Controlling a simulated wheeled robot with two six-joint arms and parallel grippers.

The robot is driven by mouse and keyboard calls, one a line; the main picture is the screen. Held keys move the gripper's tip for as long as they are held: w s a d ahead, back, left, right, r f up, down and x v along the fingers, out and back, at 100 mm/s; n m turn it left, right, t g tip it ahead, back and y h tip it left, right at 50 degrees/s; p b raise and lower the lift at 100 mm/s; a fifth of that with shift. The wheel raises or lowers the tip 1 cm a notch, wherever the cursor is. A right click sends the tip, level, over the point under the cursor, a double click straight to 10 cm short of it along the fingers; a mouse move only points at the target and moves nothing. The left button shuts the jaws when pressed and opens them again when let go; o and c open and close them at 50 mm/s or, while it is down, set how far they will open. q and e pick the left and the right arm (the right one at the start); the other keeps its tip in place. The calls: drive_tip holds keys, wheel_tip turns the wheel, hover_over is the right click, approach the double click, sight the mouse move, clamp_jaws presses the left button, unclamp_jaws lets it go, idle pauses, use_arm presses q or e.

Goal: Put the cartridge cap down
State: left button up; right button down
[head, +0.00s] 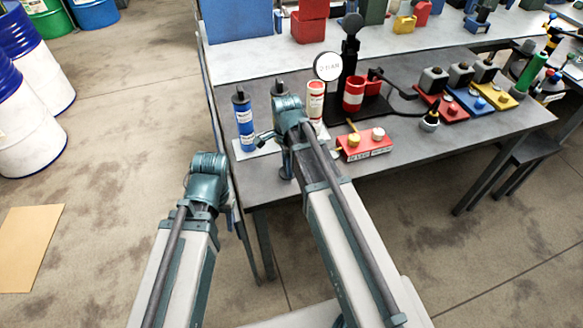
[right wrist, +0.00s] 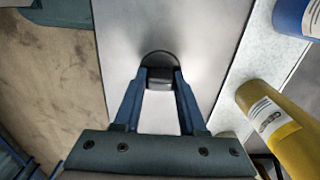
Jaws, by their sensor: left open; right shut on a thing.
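The black cartridge cap (right wrist: 159,78) is between the closed fingers of my right gripper (right wrist: 160,84) in the right wrist view. It is over the grey table top close to the front edge; I cannot tell whether it touches. In the head view my right gripper (head: 286,168) points down beside the cartridges, partly hidden by its wrist. A blue cartridge (head: 243,120) stands left of it on a white sheet. A yellow cartridge (right wrist: 278,128) shows in the right wrist view. My left gripper (head: 208,178) is open, low left of the table, mostly hidden by its wrist.
A white and red cartridge (head: 315,102) stands behind my right arm. A red box with knobs (head: 364,145) lies to its right. A black stand with a round sign (head: 327,66) and a red-and-white cup (head: 353,93) are further back. The table's right front is clear.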

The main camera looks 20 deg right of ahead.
drive_tip(key=shift+a+r, duration=0.1)
drive_tip(key=shift+a, duration=0.1)
drive_tip(key=c, duration=0.9)
unclamp_jaws()
drive_tip(key=shift+d+f, duration=0.1)
drive_tip(key=shift+f, duration=0.1)
drive_tip(key=o, duration=0.4)
drive_tip(key=shift+o, duration=0.2)
drive_tip(key=shift+r, duration=0.1)
wheel_tip(320, 180, up, 12)
drive_tip(key=p, duration=1.2)
drive_tip(key=s+a+n, duration=0.5)
drive_tip(key=s+n, duration=0.2)
drive_tip(key=n, duration=0.3)
drive_tip(key=s+a+n+h, duration=0.1)
drive_tip(key=s+a+n, duration=0.4)
drive_tip(key=n, duration=0.6)
drive_tip(key=shift+s+a+r, duration=0.15)
drive_tip(key=shift+s+a, duration=0.1)
drive_tip(key=shift+s, duration=0.95)
